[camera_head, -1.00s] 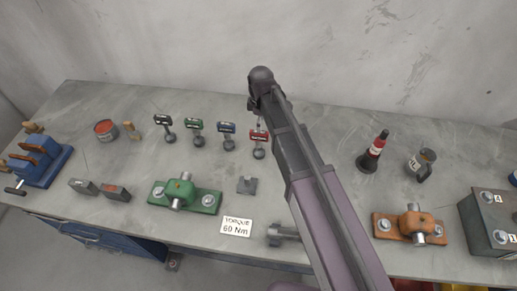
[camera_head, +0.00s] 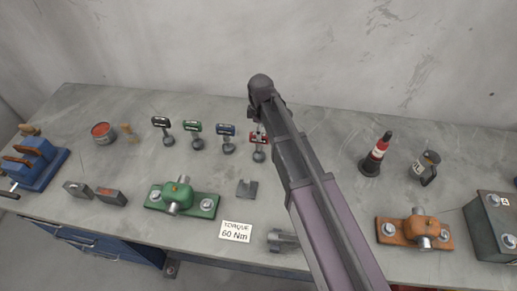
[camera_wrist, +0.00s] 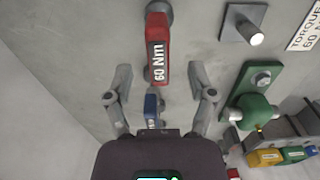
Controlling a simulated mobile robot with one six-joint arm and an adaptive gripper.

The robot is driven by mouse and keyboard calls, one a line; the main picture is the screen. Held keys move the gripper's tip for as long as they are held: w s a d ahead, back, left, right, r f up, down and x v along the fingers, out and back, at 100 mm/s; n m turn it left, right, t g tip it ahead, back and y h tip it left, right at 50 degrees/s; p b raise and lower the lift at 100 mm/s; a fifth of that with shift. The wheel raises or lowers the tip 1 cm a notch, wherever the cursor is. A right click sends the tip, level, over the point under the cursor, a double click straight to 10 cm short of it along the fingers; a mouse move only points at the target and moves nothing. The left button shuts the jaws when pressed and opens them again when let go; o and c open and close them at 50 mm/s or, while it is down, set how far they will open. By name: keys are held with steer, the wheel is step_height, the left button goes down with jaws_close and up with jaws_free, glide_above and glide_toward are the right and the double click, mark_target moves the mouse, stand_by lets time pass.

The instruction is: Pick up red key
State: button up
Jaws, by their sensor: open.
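The red key (camera_wrist: 158,45) has a red handle marked "60 Nm". In the wrist view it is at the upper middle, ahead of my gripper (camera_wrist: 160,75). My gripper is open, with one finger on each side and the handle's near end between the tips. I cannot tell whether they touch. In the head view the red key (camera_head: 258,140) is the rightmost in a row of keys, beside my arm; my gripper is mostly hidden there behind the arm.
A blue key (camera_head: 227,137), a green key (camera_head: 194,134) and a black key (camera_head: 163,130) stand left of the red one. A green fixture (camera_head: 180,196), a torque card (camera_head: 235,231) and a grey block (camera_head: 247,188) are nearer. A red-black bottle (camera_head: 376,155) stands right.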

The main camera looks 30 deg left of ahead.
mark_target(259, 147)
steer(key=shift+a+f+b, duration=0.15)
steer(key=shift+f+b, duration=1.05)
steer(key=shift+f, duration=0.05)
steer(key=shift+a+f+b, duration=0.1)
steer(key=shift+f+b, duration=1.1)
steer(key=shift+f, duration=0.05)
jaws_close()
